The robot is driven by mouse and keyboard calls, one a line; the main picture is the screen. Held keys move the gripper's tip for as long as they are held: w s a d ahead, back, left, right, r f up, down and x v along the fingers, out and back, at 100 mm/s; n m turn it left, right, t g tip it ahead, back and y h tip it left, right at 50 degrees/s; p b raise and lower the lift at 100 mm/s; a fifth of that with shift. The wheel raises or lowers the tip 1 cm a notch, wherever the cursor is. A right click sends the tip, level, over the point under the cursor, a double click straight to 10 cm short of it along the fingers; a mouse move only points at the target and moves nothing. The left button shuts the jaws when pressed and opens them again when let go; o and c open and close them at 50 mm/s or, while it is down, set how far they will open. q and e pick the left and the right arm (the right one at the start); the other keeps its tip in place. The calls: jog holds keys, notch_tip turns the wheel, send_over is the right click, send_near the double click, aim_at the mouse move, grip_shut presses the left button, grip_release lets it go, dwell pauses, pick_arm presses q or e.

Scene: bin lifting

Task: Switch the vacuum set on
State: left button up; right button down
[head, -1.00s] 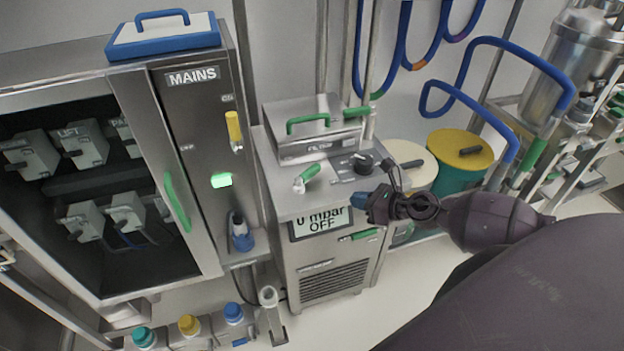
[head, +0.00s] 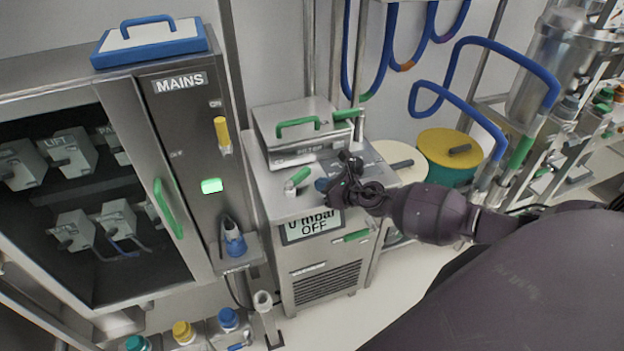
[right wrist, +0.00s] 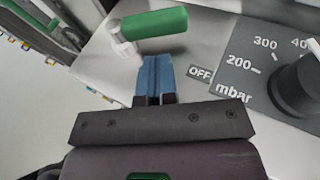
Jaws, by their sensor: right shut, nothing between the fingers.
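The vacuum set (head: 330,278) is a steel cabinet whose display (head: 312,225) reads 0 mbar OFF. On its top is a green-handled lever (head: 297,178), which also shows in the right wrist view (right wrist: 153,23). A black dial (right wrist: 300,88) with mbar marks and an OFF label sits to the right of the lever in that view. My right gripper (head: 322,185) is shut and empty over the cabinet top; its blue fingertips (right wrist: 154,75) are just short of the green lever. I cannot tell whether they touch it. My left gripper is not in view.
A steel filter box (head: 300,135) with a green handle stands behind the lever. The MAINS cabinet (head: 185,130) with a lit green lamp is at the left. Yellow-lidded (head: 452,148) and cream-lidded drums stand at the right, below blue hoses. Capped bottles are at bottom left.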

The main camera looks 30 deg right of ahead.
aim_at(305, 177)
jog(key=shift+w+a, duration=0.3)
jog(key=shift+w, duration=0.6)
jog(key=shift+w+a, duration=0.25)
jog(key=shift+w, duration=0.65)
